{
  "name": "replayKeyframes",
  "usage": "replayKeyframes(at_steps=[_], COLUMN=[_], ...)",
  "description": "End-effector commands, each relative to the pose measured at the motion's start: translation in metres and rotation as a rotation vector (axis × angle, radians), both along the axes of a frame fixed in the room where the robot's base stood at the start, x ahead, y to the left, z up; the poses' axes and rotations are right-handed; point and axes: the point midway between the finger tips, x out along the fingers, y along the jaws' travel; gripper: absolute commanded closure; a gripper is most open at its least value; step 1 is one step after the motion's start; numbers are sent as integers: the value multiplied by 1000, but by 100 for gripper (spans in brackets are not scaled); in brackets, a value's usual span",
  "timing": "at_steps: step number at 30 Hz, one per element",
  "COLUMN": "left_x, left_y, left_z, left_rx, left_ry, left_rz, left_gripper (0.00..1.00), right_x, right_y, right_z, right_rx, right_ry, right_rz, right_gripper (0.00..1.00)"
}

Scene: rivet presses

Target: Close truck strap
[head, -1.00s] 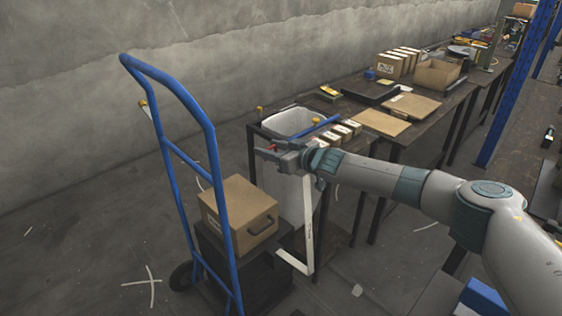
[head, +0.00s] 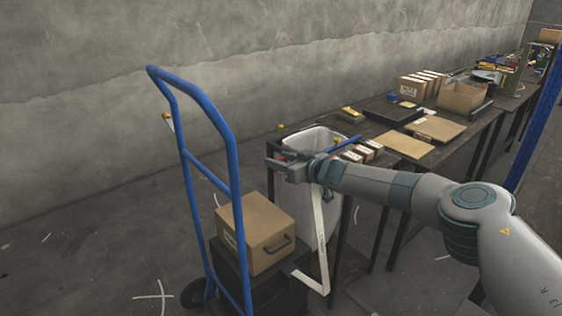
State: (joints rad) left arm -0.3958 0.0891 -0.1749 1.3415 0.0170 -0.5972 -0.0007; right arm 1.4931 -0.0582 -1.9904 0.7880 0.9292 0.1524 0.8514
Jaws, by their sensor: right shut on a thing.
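The blue hand truck (head: 232,165) stands at the left with a cardboard box (head: 268,222) on its dark lower load. My right gripper (head: 276,158) is shut on the white strap (head: 321,232), with a small red part showing at the jaws. The gripper is above and behind the box, just right of the truck's blue upright. The strap hangs down from it and bends back at the bottom toward the truck's base, right of the box. My left gripper is out of view.
A grey-white bin (head: 315,140) stands right behind the gripper. A dark workbench (head: 392,136) with cardboard boxes and small packs runs back to the right. A concrete wall (head: 300,50) lies behind. The floor left of the truck is clear.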

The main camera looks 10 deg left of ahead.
Motion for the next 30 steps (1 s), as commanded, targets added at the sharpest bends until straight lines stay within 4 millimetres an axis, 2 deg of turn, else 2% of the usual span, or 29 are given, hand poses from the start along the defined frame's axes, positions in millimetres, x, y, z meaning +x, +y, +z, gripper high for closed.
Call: replayKeyframes(at_steps=[1, 2, 17, 30], left_x=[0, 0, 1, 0], left_y=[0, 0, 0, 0], left_z=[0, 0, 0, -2], left_rx=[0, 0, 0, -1], left_ry=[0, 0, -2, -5], left_rz=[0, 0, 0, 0], left_gripper=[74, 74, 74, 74], right_x=[-3, -3, -3, -22], right_y=[4, 3, -2, -28], right_z=[-1, -1, -1, 7], right_rx=[3, 2, 1, 3], right_ry=[3, 2, 3, 5], right_rz=[7, 7, 2, 2], right_gripper=[54, 49, 49, 49])
